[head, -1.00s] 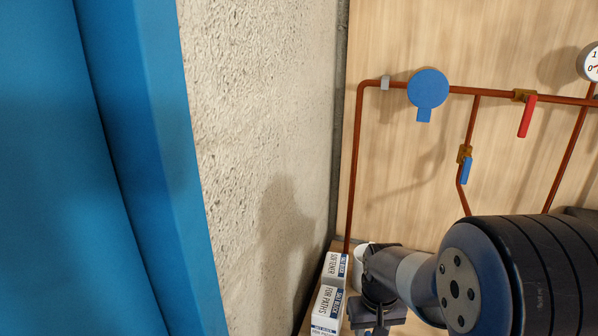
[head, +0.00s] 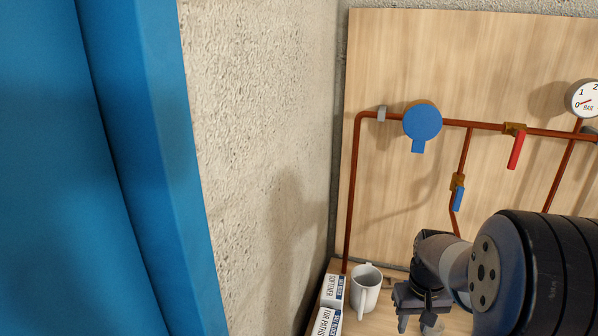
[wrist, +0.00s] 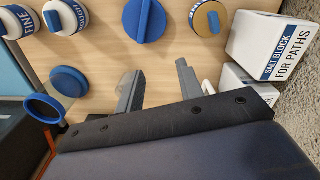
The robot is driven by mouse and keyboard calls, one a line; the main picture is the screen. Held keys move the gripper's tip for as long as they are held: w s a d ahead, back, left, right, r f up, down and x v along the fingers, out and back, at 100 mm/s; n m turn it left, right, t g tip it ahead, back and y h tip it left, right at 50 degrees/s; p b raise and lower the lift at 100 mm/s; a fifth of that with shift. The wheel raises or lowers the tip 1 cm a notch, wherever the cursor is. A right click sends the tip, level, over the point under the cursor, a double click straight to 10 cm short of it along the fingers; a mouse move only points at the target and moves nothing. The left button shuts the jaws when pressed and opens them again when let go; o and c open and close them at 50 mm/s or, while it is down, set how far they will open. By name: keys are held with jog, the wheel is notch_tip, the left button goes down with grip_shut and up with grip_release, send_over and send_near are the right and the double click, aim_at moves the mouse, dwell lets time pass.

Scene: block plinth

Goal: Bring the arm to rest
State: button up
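My gripper (head: 418,312) shows at the lower right of the head view, above the bench top and to the right of the white mug. In the wrist view its two fingers (wrist: 158,84) stand apart with only bare wood showing between them, so it is open and empty. My arm's dark wrist and forearm fill the lower right of the head view and hide part of the bench.
The white mug (head: 366,287) stands beside the salt block boxes (head: 332,290), near the concrete wall (head: 265,120). Copper pipes with a red-handled valve (head: 516,150) and a gauge (head: 585,100) run along the wooden board. Several blue-lidded containers (wrist: 65,14) stand on the bench.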

jog(key=d+r+p, duration=0.1)
jog(key=d, duration=0.5)
jog(key=shift+w+r+m+p, duration=0.3)
jog(key=shift+w, duration=0.15)
